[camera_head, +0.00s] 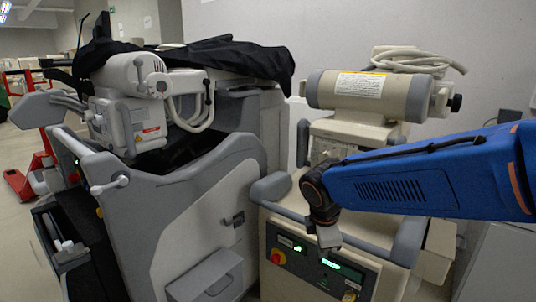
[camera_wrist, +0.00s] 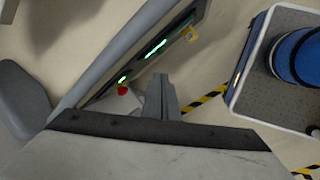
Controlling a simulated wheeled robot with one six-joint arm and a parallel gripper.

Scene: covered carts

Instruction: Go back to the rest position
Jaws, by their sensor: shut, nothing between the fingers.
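My gripper (camera_head: 328,242) hangs at the end of my blue arm, pointing down in front of the beige cart's black control panel (camera_head: 300,262). In the wrist view my gripper (camera_wrist: 162,92) shows its fingers together, with nothing between them. The panel (camera_wrist: 168,40) shows there too, with green displays and a red knob (camera_wrist: 122,90) just left of the fingers. I cannot tell whether the fingertips touch the panel. The red knob also shows in the head view (camera_head: 278,257), left of my gripper.
A grey machine (camera_head: 200,215) under a black cloth (camera_head: 225,54) stands at the left. The beige cart (camera_head: 340,222) carries a large cylinder (camera_head: 365,92) and coiled cable. A red pallet jack (camera_head: 22,184) stands far left. Yellow-black tape (camera_wrist: 205,100) marks the floor.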

